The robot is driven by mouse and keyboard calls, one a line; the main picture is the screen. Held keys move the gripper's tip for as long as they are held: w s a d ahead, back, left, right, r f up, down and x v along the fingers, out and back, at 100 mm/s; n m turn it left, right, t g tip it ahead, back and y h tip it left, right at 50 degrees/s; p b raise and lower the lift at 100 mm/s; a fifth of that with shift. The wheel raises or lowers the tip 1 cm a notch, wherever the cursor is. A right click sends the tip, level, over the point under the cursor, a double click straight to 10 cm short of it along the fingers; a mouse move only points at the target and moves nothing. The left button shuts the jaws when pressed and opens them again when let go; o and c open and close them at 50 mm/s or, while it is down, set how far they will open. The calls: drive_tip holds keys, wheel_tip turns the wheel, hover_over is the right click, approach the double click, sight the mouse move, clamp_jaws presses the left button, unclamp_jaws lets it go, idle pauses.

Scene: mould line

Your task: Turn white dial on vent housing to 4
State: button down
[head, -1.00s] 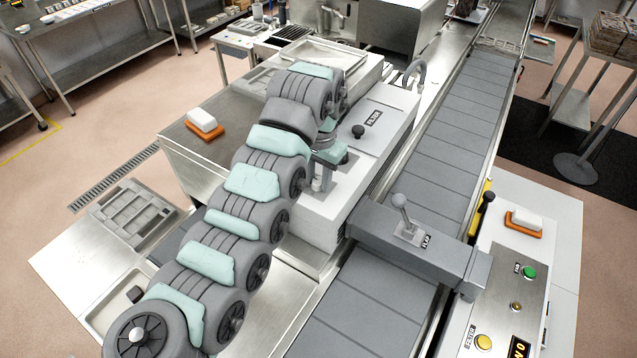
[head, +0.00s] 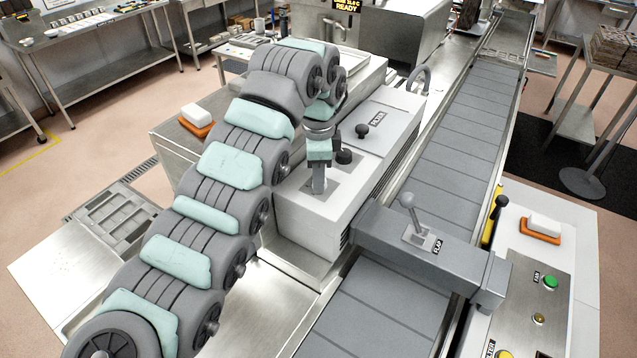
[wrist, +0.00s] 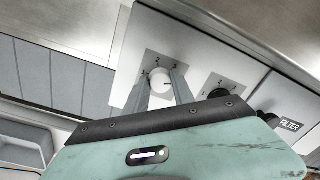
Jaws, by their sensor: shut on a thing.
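The white dial (wrist: 160,82) sits on a grey plate with small numbers on the vent housing (head: 350,205). In the wrist view my gripper (wrist: 162,88) has one finger on each side of the dial and is shut on it. A short dark mark on the dial points roughly to the right in that view. Figures 2 and 3 show beside it, but I cannot read the exact setting. In the head view my gripper (head: 319,188) points down at the housing top, and its fingers hide the dial.
A black dial (wrist: 218,93) on its own numbered plate is close beside the white one. A black FILTER knob (head: 362,131) stands farther back on the housing. The conveyor (head: 445,150) and a flap lever (head: 408,202) are to the right.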

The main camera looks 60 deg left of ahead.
drive_tip(key=shift+m+b, duration=1.15)
drive_tip(key=shift+m, duration=1.05)
drive_tip(key=c, duration=1.1)
unclamp_jaws()
drive_tip(key=shift+o, duration=0.2)
drive_tip(key=shift+r, duration=0.15)
drive_tip(key=shift+r, duration=0.55)
wheel_tip(320, 180, up, 10)
drive_tip(key=p, duration=0.8)
drive_tip(key=shift+s+d+f, duration=0.15)
drive_tip(key=shift+f, duration=0.1)
drive_tip(key=shift+s, duration=0.1)
